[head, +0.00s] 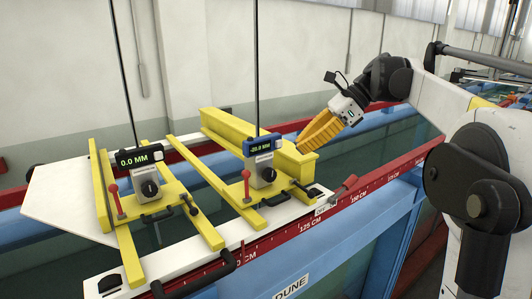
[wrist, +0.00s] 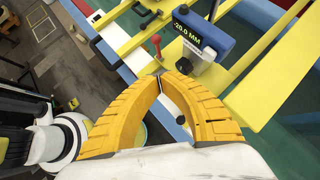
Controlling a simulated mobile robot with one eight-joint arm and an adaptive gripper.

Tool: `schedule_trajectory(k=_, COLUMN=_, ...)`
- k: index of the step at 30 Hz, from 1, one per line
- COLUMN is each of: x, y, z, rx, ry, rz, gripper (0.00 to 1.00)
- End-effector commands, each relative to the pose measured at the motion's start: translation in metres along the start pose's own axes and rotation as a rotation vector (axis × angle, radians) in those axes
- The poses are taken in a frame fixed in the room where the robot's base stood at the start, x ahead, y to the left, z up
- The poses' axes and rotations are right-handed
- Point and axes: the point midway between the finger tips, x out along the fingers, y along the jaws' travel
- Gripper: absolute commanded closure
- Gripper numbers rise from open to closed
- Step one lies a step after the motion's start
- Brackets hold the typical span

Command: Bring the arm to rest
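My gripper (head: 302,146) has yellow ribbed fingers and hangs above the right end of the yellow beam in the head view, pointing down and left. In the wrist view the fingertips (wrist: 159,78) come together and nothing shows held between them; the gripper looks shut. My arm reaches in from the right with its elbow bent. The right point gauge (head: 262,160) stands left of the gripper and its blue display reads -20.0 MM. This gauge (wrist: 203,38) is just beyond the fingertips in the wrist view. I cannot tell the exact gap.
The left point gauge (head: 143,170) reads 0.0 MM. Both gauges sit on yellow frames with red-knobbed levers and thin upright rods. A thick yellow beam (head: 225,122) lies behind. The red scale rail (head: 290,233) runs along the blue flume's near edge. Open air lies above the gripper.

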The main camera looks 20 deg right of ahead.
Motion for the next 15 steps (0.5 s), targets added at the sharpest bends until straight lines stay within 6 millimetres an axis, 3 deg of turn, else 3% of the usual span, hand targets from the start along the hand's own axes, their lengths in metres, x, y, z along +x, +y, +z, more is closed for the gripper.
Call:
schedule_trajectory(k=4, x=0.006, y=0.003, z=-0.003, rx=-0.018, ry=0.009, rz=-0.001, gripper=1.0)
schedule_trajectory(k=7, x=0.033, y=0.016, z=-0.016, rx=-0.091, ry=0.048, rz=-0.011, gripper=1.0)
schedule_trajectory(k=11, x=0.094, y=0.048, z=-0.052, rx=-0.291, ry=0.152, rz=-0.031, gripper=1.0)
schedule_trajectory(k=15, x=0.166, y=0.092, z=-0.104, rx=-0.575, ry=0.297, rz=-0.039, gripper=1.0)
